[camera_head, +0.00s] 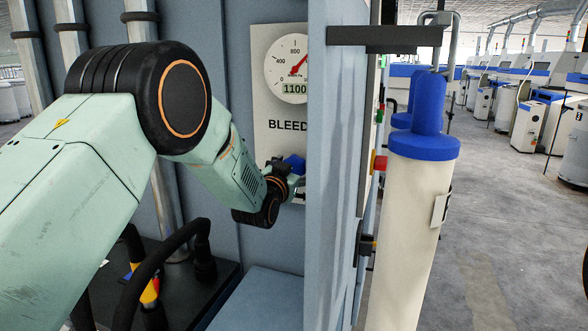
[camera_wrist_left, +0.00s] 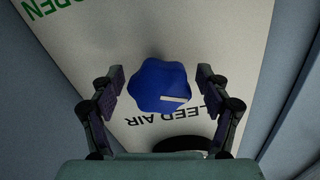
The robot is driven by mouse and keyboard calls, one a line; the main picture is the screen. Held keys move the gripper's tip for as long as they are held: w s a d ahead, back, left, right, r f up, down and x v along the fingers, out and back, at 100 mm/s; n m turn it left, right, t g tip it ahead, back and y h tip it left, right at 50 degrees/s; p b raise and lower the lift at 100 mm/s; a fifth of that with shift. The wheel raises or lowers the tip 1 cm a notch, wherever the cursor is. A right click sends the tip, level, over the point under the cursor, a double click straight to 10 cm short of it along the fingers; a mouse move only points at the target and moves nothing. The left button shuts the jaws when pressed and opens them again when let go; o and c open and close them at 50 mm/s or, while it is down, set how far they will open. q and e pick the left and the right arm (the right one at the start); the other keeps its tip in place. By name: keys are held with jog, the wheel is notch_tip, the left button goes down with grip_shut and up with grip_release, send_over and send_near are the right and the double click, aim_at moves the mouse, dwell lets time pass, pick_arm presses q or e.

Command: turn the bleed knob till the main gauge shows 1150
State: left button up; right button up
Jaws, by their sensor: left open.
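The main gauge (camera_head: 291,64) is a round white dial with a red needle on a pale panel. Its small display reads 1100. The blue lobed bleed knob (camera_wrist_left: 164,85) has a white mark and sits on the panel above the upside-down lettering "BLEED AIR" in the left wrist view. In the head view the knob (camera_head: 295,163) shows partly behind my left gripper (camera_head: 296,188). In the wrist view, the left gripper (camera_wrist_left: 162,95) is open, with one finger on each side of the knob and gaps between. My right gripper is not in view.
A blue-grey cabinet wall (camera_head: 335,150) stands close to the right of the panel. A cream cylinder with a blue top (camera_head: 408,220) stands beyond it. Black hoses (camera_head: 150,265) curve below my left arm. Open floor lies at the right.

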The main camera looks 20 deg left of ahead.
pick_arm(q)
jog(key=shift+s, duration=0.1)
jog(key=s, duration=1.2)
jog(key=shift+a, duration=0.2)
jog(key=shift+w, duration=0.25)
jog(key=shift+w+d, duration=0.2)
jog(key=shift+w, duration=5.7)
jog(key=shift+s, duration=0.1)
jog(key=shift+s, duration=0.1)
